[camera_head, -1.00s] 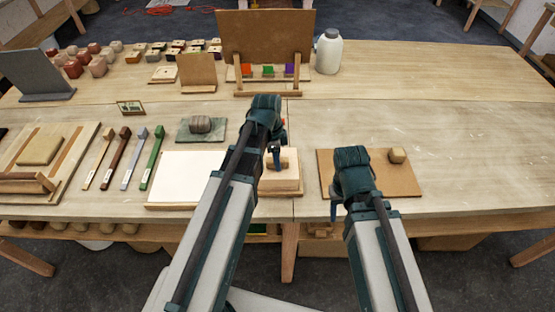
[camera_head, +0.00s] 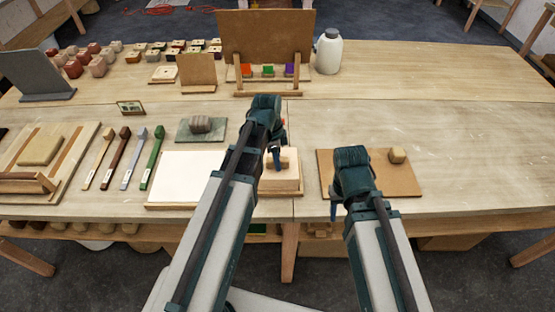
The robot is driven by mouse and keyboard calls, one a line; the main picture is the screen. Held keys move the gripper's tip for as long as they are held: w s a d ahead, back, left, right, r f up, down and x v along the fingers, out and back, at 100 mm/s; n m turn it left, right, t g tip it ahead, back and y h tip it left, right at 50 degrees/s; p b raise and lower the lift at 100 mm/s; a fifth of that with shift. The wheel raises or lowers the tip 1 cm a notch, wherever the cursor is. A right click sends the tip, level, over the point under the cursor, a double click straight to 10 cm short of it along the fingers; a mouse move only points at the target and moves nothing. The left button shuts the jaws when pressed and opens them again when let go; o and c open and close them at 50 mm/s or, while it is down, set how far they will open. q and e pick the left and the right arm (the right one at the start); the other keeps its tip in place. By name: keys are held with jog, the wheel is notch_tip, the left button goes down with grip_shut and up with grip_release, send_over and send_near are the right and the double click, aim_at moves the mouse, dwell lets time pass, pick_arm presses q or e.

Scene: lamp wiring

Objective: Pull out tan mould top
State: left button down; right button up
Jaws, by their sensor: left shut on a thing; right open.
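The tan mould (camera_head: 282,184) is a pale wooden block near the front edge of the table, just right of a white board. A small tan knob-like piece (camera_head: 289,158) shows on its top. My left gripper (camera_head: 275,157) is at this top piece and shut on it; my arm hides part of the mould.
A small tan block (camera_head: 397,156) sits on the brown board. A white board (camera_head: 186,175), several coloured-handled tools (camera_head: 152,158) and a grey-green mat (camera_head: 186,134) lie left. A white jar (camera_head: 328,52) stands behind. The table's right side is clear.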

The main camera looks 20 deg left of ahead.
pick_arm(q)
jog(key=shift+r+p, duration=0.85)
dwell(0.5)
jog(key=shift+r+p, duration=2.9)
